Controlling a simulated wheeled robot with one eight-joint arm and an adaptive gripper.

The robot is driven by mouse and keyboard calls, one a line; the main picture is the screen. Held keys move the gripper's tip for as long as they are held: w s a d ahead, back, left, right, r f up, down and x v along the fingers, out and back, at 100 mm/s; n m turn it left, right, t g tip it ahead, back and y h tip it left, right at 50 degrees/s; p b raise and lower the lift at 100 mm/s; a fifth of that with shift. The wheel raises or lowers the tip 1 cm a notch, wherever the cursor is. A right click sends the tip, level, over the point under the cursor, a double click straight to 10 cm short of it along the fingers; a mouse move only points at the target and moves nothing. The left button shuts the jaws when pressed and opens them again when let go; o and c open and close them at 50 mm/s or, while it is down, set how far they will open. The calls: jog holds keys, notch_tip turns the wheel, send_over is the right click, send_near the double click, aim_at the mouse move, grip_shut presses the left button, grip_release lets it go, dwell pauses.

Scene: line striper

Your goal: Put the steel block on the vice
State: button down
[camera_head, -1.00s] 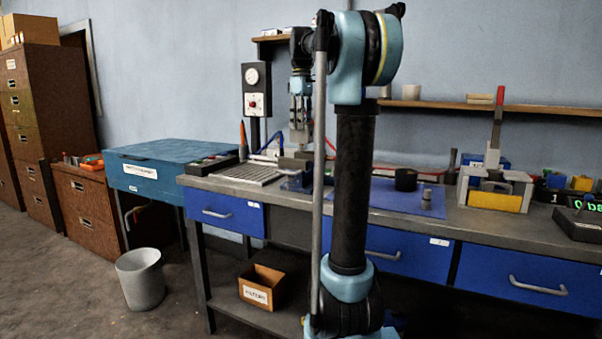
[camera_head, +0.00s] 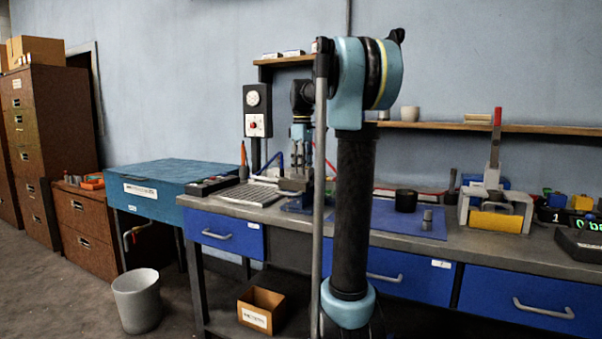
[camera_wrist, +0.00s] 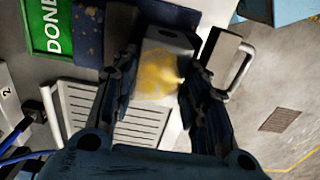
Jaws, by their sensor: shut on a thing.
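My gripper (camera_wrist: 155,85) is shut on the steel block (camera_wrist: 160,62), a grey block with a yellow sheen, seen between the two fingers in the wrist view. In the head view, my gripper (camera_head: 300,150) hangs over the vice (camera_head: 292,186), which has a blue base and grey jaws near the bench's front edge. In the wrist view, the blue base (camera_wrist: 172,13) shows beyond the block. I cannot tell whether the block touches the vice.
A slatted grey plate (camera_head: 250,194) lies left of the vice. A blue mat (camera_head: 385,218) with a black round pot (camera_head: 405,200) and a small grey cylinder (camera_head: 427,220) lies to the right. A green DONE label (camera_wrist: 48,28) shows in the wrist view.

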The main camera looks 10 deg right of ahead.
jog(key=shift+f, duration=0.85)
jog(key=c, duration=0.9)
grip_release()
jog(key=shift+c, duration=0.2)
notch_tip(320, 180, up, 12)
jog(key=shift+s, duration=0.1)
jog(key=s+f+m+t, duration=0.1)
jog(key=s+f+m, duration=0.4)
jog(key=s+f, duration=1.2)
jog(key=s+f+m+t, duration=0.1)
jog(key=s+f+m, duration=0.4)
jog(key=s+f, duration=1.2)
notch_tip(320, 180, down, 7)
jog(key=shift+s+r+m, duration=0.1)
jog(key=shift+s+m, duration=0.2)
